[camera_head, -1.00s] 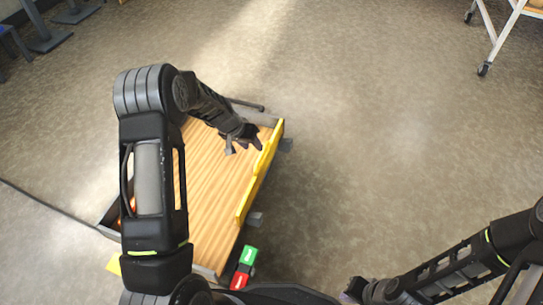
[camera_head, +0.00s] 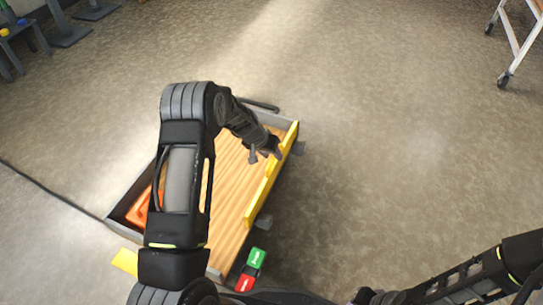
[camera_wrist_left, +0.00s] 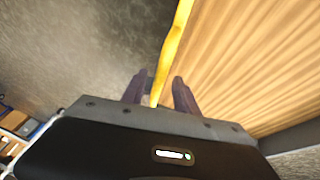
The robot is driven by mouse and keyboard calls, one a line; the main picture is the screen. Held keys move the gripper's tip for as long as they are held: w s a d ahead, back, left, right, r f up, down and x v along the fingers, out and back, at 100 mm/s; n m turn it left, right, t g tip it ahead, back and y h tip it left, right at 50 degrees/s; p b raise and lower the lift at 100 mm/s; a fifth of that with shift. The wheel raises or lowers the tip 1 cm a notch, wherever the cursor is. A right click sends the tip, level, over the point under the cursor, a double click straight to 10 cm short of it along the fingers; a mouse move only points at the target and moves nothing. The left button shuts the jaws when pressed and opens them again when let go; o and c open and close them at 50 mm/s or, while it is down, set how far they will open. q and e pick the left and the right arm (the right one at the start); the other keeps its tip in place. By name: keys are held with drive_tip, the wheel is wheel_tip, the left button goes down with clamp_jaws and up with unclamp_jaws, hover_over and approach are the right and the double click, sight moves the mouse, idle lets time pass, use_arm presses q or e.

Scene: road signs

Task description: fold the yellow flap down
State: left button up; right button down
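The yellow flap (camera_head: 262,194) is a long narrow panel standing up along the right edge of a cart's wooden bed (camera_head: 229,190). My left gripper (camera_head: 274,152) is at the far part of this flap. In the left wrist view the yellow flap (camera_wrist_left: 174,48) runs between the two dark fingers of my left gripper (camera_wrist_left: 159,90). The fingers are open, one on each side of the flap's edge, with small gaps showing. My right gripper (camera_head: 372,297) is at the bottom edge of the head view, partly cut off, away from the cart. Its fingers cannot be made out.
An orange object (camera_head: 140,208) lies at the cart's left side, partly behind my left arm. A yellow piece (camera_head: 126,261) shows at the near left. A green block (camera_head: 256,257) and a red one are at the near right corner. Floor right of the cart is clear.

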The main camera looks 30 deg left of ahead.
use_arm(q)
drive_tip(key=shift+c, duration=0.3)
clamp_jaws()
idle(1.2)
